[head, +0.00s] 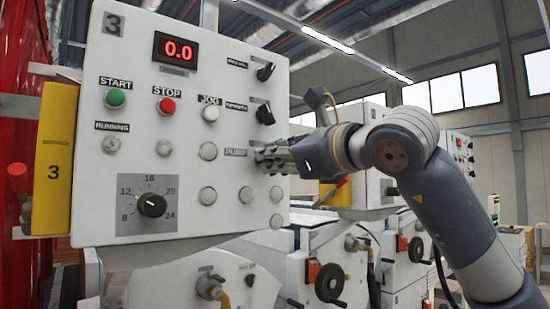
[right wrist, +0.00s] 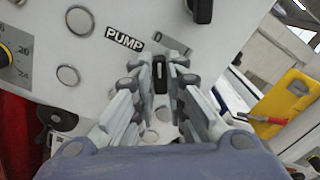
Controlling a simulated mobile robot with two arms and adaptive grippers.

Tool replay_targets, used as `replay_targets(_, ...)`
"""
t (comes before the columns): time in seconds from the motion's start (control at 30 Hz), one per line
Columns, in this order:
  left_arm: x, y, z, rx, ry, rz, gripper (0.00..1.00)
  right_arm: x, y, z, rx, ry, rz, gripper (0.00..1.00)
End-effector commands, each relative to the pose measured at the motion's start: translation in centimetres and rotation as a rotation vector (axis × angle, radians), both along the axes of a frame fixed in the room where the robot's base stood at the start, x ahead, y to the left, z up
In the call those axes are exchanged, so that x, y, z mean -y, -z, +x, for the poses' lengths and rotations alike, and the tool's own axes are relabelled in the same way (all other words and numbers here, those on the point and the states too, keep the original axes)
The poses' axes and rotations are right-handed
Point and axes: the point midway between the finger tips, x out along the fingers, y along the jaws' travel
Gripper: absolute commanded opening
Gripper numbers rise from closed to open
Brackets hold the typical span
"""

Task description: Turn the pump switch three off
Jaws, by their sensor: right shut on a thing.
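The control panel (head: 225,85) marked 3 fills the left of the head view. Its pump switch is hidden there behind my right gripper (head: 272,158), beside the PUMP label (head: 236,153). In the right wrist view the black pump switch (right wrist: 160,78) sits between the two fingertips of my right gripper (right wrist: 160,70), with the PUMP label (right wrist: 124,39) up and left of it. The right gripper is shut on this switch. A 0 mark shows above the switch; its exact setting is hard to tell. My left gripper is not in view.
Two other black switches (head: 265,72) and (head: 265,114) sit above the pump switch. The START button (head: 115,98), STOP button (head: 167,105) and a dial (head: 152,205) are to the left. Handwheels (head: 330,282) stand below right.

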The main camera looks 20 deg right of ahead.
Motion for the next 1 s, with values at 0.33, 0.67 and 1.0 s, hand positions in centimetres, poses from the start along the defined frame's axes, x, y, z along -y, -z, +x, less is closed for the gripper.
replay_targets(0.33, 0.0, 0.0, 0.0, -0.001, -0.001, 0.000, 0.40, 0.0, -0.1, -0.1, 0.004, 0.000, -0.001, 0.33)
replay_targets(0.67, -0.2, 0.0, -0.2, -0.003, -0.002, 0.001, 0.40, 0.3, -0.1, -0.6, 0.003, 0.000, 0.001, 0.33)
replay_targets(1.0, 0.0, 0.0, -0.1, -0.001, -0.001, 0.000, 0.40, 2.5, -0.2, -6.7, 0.008, 0.003, 0.000, 0.33)
